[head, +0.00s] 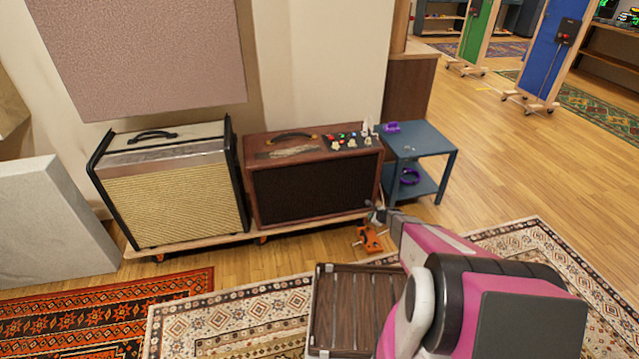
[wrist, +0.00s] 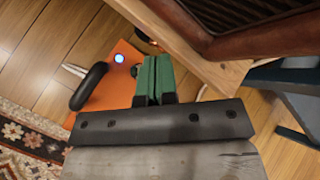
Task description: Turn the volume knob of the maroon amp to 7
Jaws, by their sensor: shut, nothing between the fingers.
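The maroon amp (head: 310,190) stands on a low wooden dolly, with a dark grille in front. Small knobs and coloured lights (head: 350,140) sit at the right end of its top; which is volume, and its setting, are too small to read. My gripper (head: 376,213) is low by the amp's front right corner, below the knobs and apart from them. In the wrist view my gripper's green fingers (wrist: 153,78) are together and empty. The amp's lower corner (wrist: 215,42) shows beyond them at the upper right.
A cream-and-black amp (head: 175,190) stands close on the left. A blue side table (head: 425,138) with purple items stands on the right. An orange object (head: 370,241) with a black handle is on the floor near my gripper. A slatted brown box (head: 335,310) lies in front.

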